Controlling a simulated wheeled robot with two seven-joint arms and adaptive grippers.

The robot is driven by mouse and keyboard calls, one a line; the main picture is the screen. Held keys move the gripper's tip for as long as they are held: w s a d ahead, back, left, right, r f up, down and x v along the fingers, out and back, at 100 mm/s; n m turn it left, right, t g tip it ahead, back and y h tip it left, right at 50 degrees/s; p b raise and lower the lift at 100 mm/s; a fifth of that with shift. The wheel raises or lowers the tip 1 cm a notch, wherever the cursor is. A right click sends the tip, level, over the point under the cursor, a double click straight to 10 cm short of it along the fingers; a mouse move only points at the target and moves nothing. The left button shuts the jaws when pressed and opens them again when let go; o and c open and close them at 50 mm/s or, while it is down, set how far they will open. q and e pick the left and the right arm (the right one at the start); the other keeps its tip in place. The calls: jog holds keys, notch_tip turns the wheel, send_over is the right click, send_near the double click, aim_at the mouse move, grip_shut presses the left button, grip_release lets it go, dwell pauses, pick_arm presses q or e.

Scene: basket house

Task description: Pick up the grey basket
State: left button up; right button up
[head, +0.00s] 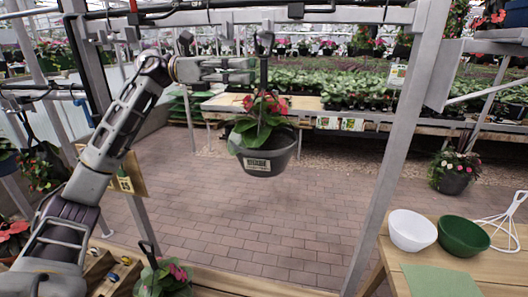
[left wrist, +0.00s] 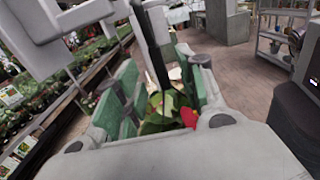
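The grey basket (head: 268,166) hangs upright in mid-air near the middle of the head view. It holds a leafy plant with pink-red flowers and has a pale label on its front. Its black hanger stem (head: 264,72) rises to a hook near the overhead rail. My left gripper (head: 252,70) is level with the upper stem and points right towards it. In the left wrist view, my left gripper's green-padded fingers (left wrist: 160,82) stand apart, with the dark stem (left wrist: 153,50) showing between them and leaves below. I cannot tell whether they touch it. My right gripper is out of view.
A metal overhead rail (head: 330,17) and a slanted post (head: 392,135) frame the basket. A wooden table (head: 470,262) at the right holds a white bowl (head: 411,230), a green bowl (head: 463,236) and a wire rack. Another potted plant (head: 165,277) is at lower left. The brick floor below is clear.

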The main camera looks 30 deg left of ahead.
aim_at(261, 67)
pick_arm(q)
jog(key=p+x, duration=0.2)
jog(key=x, duration=0.3)
jog(key=shift+r, duration=0.2)
jog(key=shift+w+d, duration=0.1)
grip_shut()
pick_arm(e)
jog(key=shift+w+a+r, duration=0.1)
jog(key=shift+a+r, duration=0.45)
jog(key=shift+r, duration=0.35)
pick_arm(q)
jog(key=shift+r, duration=0.1)
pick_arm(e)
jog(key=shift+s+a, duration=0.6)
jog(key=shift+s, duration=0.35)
